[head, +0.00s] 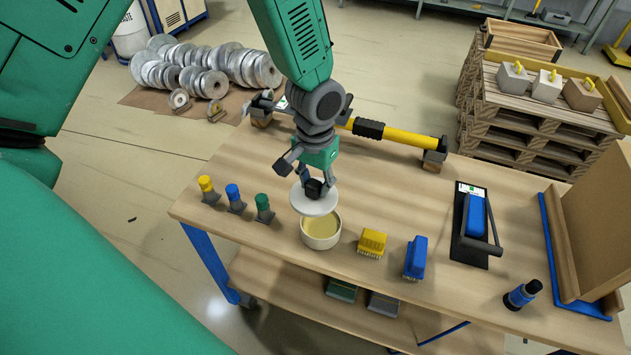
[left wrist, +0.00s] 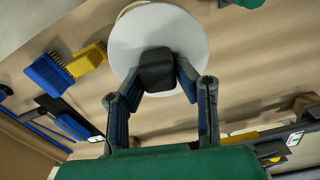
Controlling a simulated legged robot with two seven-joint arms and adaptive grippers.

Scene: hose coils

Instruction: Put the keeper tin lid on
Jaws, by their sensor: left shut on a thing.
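The keeper tin (head: 321,241) is a round cream tin, open at the top, standing upright near the table's front edge. Its yellowish inside shows. My left gripper (head: 314,186) is shut on the dark knob of the pale round lid (head: 312,206). It holds the lid above the tin, over its back part, so the tin's front opening stays in sight. The lid hides nearly all of the tin there. My right gripper is not in view.
Yellow (head: 206,190), blue (head: 235,198) and green (head: 264,208) capped items stand left of the tin. A yellow brush (head: 372,243) and a blue brush (head: 416,257) stand to its right. A yellow-handled tool (head: 400,139) lies behind on the wooden table (head: 250,165).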

